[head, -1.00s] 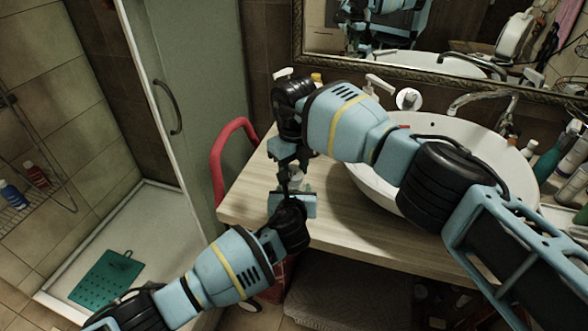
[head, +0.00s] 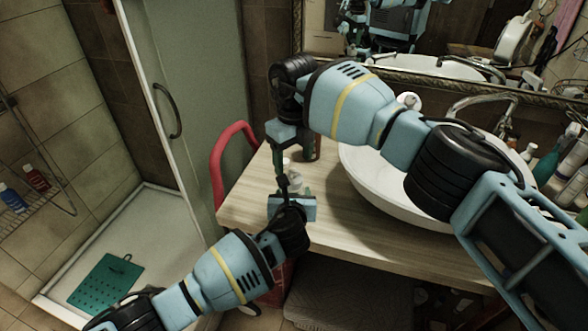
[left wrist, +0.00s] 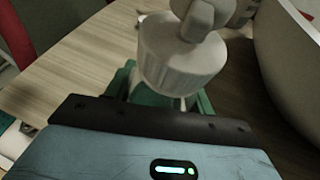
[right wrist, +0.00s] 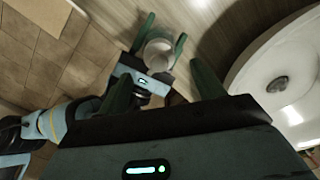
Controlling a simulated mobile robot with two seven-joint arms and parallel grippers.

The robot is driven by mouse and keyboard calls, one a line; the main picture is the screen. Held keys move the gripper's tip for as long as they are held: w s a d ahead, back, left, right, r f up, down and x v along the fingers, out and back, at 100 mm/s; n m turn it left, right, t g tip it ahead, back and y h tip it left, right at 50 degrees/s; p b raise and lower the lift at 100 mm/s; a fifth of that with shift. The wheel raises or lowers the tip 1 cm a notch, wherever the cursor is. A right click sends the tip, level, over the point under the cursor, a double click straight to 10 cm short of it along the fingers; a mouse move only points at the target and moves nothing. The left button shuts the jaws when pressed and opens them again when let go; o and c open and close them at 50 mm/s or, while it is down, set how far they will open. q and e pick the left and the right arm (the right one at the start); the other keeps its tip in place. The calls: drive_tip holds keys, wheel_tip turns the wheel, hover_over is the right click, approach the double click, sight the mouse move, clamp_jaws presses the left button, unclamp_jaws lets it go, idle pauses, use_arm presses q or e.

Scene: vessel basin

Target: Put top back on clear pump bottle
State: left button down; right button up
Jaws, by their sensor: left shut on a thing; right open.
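A white pump top with a ribbed collar (left wrist: 185,55) shows large in the left wrist view, over the clear bottle, which is mostly hidden below it. I cannot tell whether the collar is fully seated. My left gripper (head: 296,196) is shut on the bottle, its green fingers around it, above the counter's front left part. In the right wrist view the pale round top (right wrist: 158,52) lies between the left gripper's fingers. My right gripper (head: 283,172) is open just above the pump top; its green fingers (right wrist: 163,90) are spread with nothing between them.
The wooden counter (head: 330,220) holds a white basin (head: 385,195) on the right with a faucet (head: 480,105). Several bottles (head: 565,165) stand at the far right. A red chair frame (head: 217,165) stands left of the counter. My right arm covers the back of the counter.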

wheel_tip(320, 180, up, 7)
idle(0.3)
use_arm(q)
drive_tip(key=shift+c, duration=2.3)
unclamp_jaws()
drive_tip(key=shift+s, duration=0.1)
drive_tip(key=shift+s+r, duration=0.2)
drive_tip(key=shift+s, duration=0.3)
drive_tip(key=shift+v, duration=3.3)
use_arm(e)
drive_tip(key=shift+f, duration=0.25)
use_arm(q)
drive_tip(key=shift+f, duration=0.1)
